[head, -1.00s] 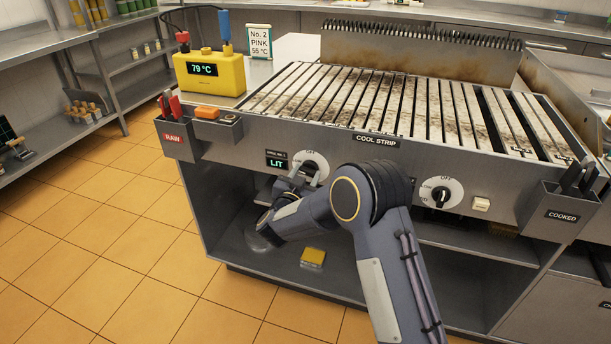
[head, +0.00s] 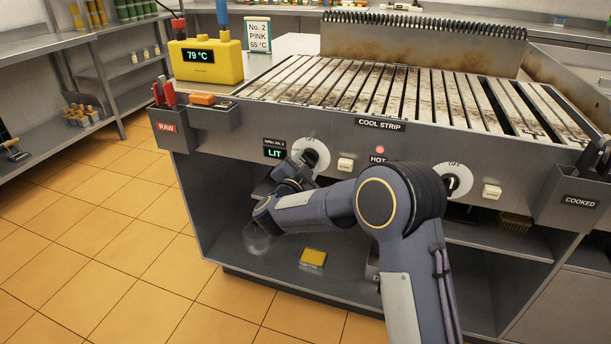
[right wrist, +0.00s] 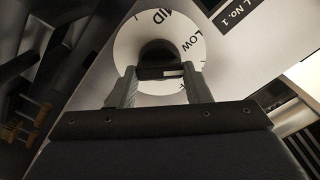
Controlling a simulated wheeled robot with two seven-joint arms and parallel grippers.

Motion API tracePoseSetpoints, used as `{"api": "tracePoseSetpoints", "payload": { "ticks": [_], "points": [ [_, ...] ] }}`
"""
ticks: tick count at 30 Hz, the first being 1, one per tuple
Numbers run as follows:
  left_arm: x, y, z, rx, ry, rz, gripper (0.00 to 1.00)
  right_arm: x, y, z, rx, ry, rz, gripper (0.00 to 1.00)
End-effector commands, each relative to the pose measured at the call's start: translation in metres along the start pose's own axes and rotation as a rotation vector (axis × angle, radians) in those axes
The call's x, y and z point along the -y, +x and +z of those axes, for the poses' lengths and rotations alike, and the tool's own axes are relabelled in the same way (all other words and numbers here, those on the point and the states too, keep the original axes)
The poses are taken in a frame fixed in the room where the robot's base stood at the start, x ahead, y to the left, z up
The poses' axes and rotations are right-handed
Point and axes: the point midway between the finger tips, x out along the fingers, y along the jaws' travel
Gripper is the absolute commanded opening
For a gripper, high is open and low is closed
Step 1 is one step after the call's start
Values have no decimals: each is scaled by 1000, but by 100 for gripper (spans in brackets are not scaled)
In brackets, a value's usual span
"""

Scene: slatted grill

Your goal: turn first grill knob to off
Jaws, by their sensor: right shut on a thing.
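The first grill knob sits on a white dial (head: 318,150) at the left of the grill's front panel, beside a green LIT display (head: 274,154). My right gripper (head: 304,162) is at this dial and hides much of it. In the right wrist view the gripper's fingers (right wrist: 160,74) are shut on the black knob (right wrist: 158,52), one on each side. MID and LOW show on the dial there. Which mark the knob points to is hard to tell. My left gripper is not in view.
A second knob (head: 452,184) is partly behind my arm. A HOT label with a red light (head: 379,150) and white buttons (head: 345,164) are on the panel. The RAW holder (head: 205,116) is left, the COOKED holder (head: 577,192) right. A yellow block (head: 313,257) lies on the shelf below.

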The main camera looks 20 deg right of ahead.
Motion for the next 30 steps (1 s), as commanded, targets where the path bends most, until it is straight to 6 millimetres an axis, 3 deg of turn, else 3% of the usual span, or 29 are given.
{"api": "tracePoseSetpoints", "payload": {
  "ticks": [1, 15, 30],
  "points": [
    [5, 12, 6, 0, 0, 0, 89, -5, 0, 4, -1, 49, 0, 21],
    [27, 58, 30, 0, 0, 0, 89, -6, 0, 4, -1, 488, 0, 21],
    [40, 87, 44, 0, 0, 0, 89, -5, 0, 4, 1, 793, 2, 21]
  ]
}}
